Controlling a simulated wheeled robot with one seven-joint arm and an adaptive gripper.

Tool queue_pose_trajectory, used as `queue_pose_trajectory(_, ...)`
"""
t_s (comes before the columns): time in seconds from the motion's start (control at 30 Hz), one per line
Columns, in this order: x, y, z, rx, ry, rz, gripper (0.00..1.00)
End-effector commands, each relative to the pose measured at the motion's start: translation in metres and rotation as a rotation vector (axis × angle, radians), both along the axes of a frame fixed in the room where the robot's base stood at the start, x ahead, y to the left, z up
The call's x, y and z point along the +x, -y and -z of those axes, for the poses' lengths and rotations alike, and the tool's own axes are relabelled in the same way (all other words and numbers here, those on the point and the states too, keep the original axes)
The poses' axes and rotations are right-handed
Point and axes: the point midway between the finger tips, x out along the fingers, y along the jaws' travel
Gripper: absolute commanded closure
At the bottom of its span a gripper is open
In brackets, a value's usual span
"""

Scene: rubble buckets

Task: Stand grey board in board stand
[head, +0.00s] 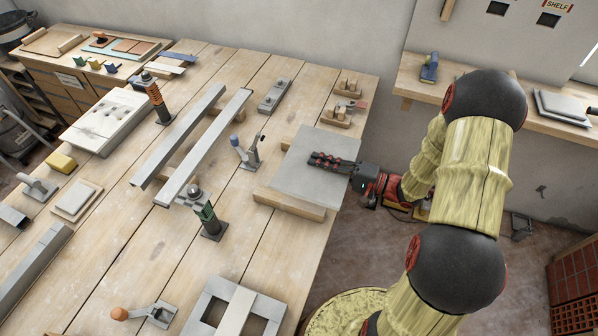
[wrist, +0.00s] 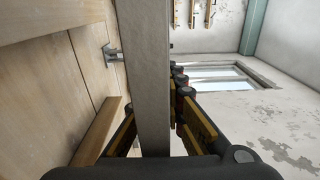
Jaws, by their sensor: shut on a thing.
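The grey board (head: 302,157) is at the right edge of the workbench. My gripper (head: 333,161) is shut on it from the right, with dark fingers across its face. In the wrist view the grey board (wrist: 147,70) is seen edge-on between the fingers (wrist: 156,125). A pale wooden bar (head: 289,205), which looks like part of the board stand, lies along the board's near lower edge; it also shows left of the board in the wrist view (wrist: 98,130). Whether the board sits in a slot or only beside the bar cannot be told.
Two long metal channels (head: 205,150) lie left of the board. Small wooden peg blocks (head: 337,116) lie behind. A grey frame (head: 212,308) lies at the front. Some bare bench separates them.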

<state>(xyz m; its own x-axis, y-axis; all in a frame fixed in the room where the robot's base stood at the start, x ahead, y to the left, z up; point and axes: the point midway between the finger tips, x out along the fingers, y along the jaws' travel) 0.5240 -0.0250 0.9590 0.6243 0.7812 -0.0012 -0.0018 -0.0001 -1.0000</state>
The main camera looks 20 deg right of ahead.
Motion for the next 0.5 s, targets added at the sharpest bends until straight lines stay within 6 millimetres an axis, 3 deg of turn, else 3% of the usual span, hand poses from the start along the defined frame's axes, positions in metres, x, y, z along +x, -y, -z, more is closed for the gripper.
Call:
queue_pose_trajectory(0.2, 0.037, -0.022, 0.030, 0.002, 0.000, -0.003, 1.00)
queue_pose_trajectory(0.5, 0.062, -0.036, 0.062, 0.000, 0.003, 0.000, 1.00)
